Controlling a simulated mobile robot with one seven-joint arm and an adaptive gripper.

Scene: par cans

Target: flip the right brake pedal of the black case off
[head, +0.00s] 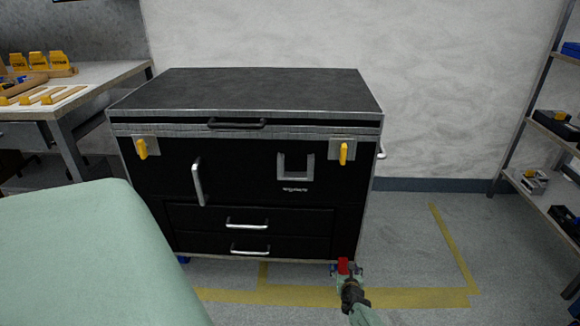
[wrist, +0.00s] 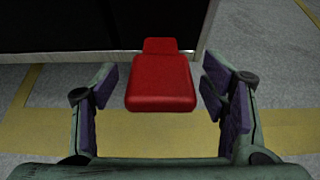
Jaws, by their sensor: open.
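The black case (head: 180,218) stands against the wall, with yellow latches, silver handles and two drawers on its front. Its right brake pedal (head: 343,266) is a small red tab low at the front right corner. In the wrist view the red pedal (wrist: 160,84) sticks out from under the case's lower edge. My gripper (head: 349,279) is down at floor level by the pedal. The caster under the pedal is mostly hidden.
Yellow tape lines (head: 400,298) mark the grey floor. A workbench (head: 100,72) with yellow and wooden items stands at the left. A metal shelf (head: 535,125) with boxes stands at the right. The floor between case and shelf is clear.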

